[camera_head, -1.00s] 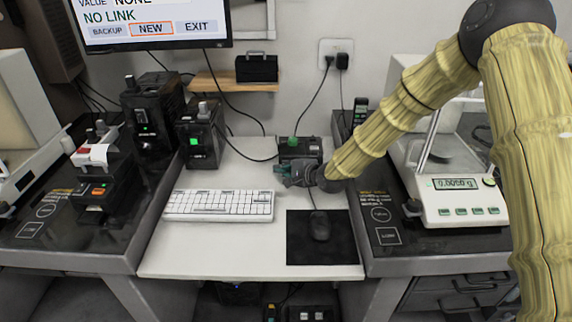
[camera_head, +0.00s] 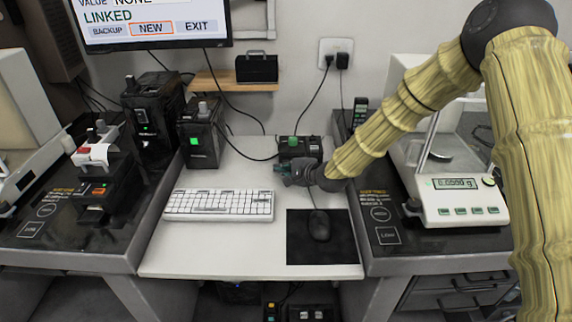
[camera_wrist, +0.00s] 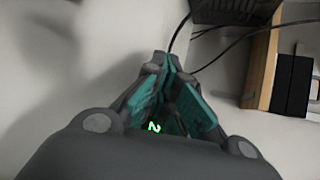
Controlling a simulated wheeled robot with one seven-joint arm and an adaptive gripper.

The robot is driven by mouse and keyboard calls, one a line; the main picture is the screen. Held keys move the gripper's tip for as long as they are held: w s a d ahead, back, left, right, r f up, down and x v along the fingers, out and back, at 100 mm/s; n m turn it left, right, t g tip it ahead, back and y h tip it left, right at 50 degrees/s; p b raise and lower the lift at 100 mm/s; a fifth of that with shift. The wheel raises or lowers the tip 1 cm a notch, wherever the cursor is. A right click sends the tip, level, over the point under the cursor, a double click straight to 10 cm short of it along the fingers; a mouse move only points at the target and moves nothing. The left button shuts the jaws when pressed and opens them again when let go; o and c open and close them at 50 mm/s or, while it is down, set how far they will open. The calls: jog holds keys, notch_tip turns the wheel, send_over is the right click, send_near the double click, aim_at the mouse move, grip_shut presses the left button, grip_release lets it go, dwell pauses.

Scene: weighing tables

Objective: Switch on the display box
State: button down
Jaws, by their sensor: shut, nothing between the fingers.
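A small black box (camera_head: 312,147) with a green top part stands at the back of the white table; I take it to be the display box. My gripper (camera_head: 280,169) is just in front of it, pointing left above the table. The fingers are shut and empty. The monitor (camera_head: 150,24) above reads LINKED, with BACKUP, NEW and EXIT below; NEW is outlined in orange.
A white keyboard (camera_head: 219,205) lies in front left, and a mouse (camera_head: 319,226) on a black mat (camera_head: 300,252) in front. Black devices (camera_head: 200,137) stand left, a balance (camera_head: 450,205) right. Cables cross the table behind my gripper. A wooden shelf (camera_head: 215,82) hangs on the wall.

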jog(key=shift+s, duration=0.5)
jog(key=shift+s, duration=0.1)
jog(key=shift+s+p, duration=0.8)
jog(key=shift+s, duration=2.1)
